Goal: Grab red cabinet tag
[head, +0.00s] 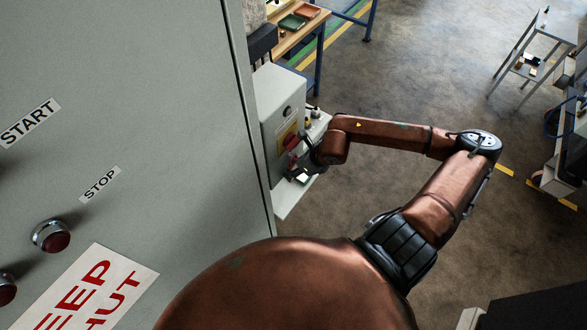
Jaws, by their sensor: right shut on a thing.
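A grey cabinet box (283,100) stands on a pale shelf beyond the large panel. Its front carries a yellow plate (285,134) with a red piece (292,143) in front of it, which I take for the red cabinet tag, though it is too small to tell from a switch handle. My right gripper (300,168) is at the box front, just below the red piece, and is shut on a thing. Its dark fingers partly hide what they hold. My left gripper is not in view.
A large grey panel (120,130) with START and STOP labels and red buttons (51,237) fills the left. A wooden bench (290,42) with trays stands behind the box. A metal trolley (528,62) stands at the upper right. The floor (420,75) between is clear.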

